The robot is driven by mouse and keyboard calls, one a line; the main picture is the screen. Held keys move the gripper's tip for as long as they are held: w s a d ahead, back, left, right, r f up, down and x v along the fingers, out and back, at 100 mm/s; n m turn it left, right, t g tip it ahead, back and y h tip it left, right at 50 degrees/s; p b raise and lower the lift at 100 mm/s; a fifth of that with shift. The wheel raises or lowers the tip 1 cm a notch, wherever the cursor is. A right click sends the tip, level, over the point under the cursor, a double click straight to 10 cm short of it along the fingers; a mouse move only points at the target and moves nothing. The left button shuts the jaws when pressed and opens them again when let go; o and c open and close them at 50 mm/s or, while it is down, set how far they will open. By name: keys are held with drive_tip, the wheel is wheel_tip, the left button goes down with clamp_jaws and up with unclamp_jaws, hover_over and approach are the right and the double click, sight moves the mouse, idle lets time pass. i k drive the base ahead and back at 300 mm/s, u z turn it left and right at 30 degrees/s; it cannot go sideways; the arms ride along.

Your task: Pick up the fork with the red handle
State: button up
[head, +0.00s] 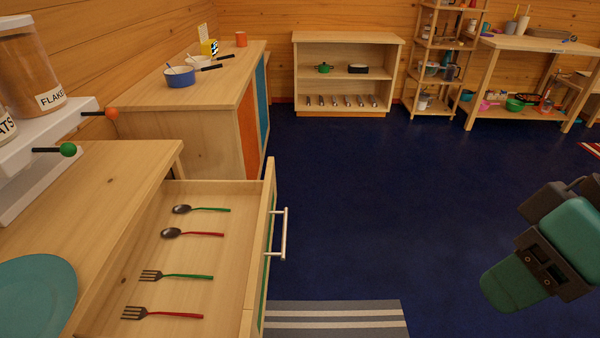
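The fork with the red handle (163,314) lies in the open drawer (217,265), nearest the bottom of the picture. Its dark tines point left and its red handle points right. A fork with a green handle (177,276) lies just above it in the picture, apart from it. Part of my arm shows at the right edge, over the floor and well away from the drawer.
A red-handled spoon (192,233) and a green-handled spoon (201,209) lie farther back in the drawer. The drawer front has a metal handle (281,233). A teal plate (38,290) sits on the counter at left. The blue floor (375,220) is clear between drawer and arm.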

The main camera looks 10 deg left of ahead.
sight(144, 312)
drive_tip(key=k, duration=0.5)
drive_tip(key=z, duration=1)
drive_tip(key=i, duration=0.95)
drive_tip(key=u, duration=2.4)
